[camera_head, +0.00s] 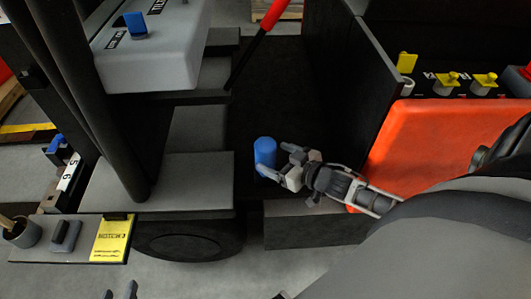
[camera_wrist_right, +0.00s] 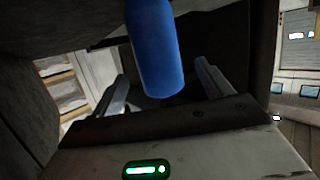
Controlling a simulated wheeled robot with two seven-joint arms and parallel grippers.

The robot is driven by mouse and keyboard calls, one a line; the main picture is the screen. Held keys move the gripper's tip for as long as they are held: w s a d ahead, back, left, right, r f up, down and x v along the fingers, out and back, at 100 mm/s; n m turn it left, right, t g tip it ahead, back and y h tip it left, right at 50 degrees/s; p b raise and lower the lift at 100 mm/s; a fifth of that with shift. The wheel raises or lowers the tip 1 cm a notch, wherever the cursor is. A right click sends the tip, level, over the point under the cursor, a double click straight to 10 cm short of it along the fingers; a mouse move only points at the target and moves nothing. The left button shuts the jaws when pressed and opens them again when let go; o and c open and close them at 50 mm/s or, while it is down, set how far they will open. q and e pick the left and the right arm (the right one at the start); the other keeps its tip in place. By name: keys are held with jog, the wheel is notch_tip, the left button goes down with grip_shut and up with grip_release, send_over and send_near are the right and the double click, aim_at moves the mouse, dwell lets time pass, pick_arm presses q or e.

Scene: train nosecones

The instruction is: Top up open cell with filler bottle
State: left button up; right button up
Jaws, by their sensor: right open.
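A blue bottle (camera_head: 265,155), which I take as the filler bottle, stands upright on a dark ledge in the middle of the head view. My right gripper (camera_head: 279,160) reaches it from the right with open fingers. In the right wrist view the bottle (camera_wrist_right: 156,50) shows between the two spread fingers (camera_wrist_right: 165,85); I cannot tell whether they touch it. A yellow cap stands raised (camera_head: 406,62) at one cell, and two more yellow caps (camera_head: 446,82) (camera_head: 484,83) sit lower beside it. The opening is not clear. My left gripper (camera_head: 120,291) shows only two separated tips at the bottom edge.
An orange panel (camera_head: 430,140) and a dark upright wall (camera_head: 355,75) stand right of the bottle. A grey housing with a blue knob (camera_head: 136,25) is upper left. A shelf with a yellow label (camera_head: 112,239) and a cup (camera_head: 22,232) is lower left.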

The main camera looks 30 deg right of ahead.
jog(key=x, duration=0.4)
jog(key=shift+w+a+b, duration=0.1)
jog(key=shift+w+b, duration=0.25)
jog(key=shift+c, duration=0.4)
jog(key=c, duration=1)
jog(key=shift+r, duration=0.1)
jog(key=shift+c, duration=1.3)
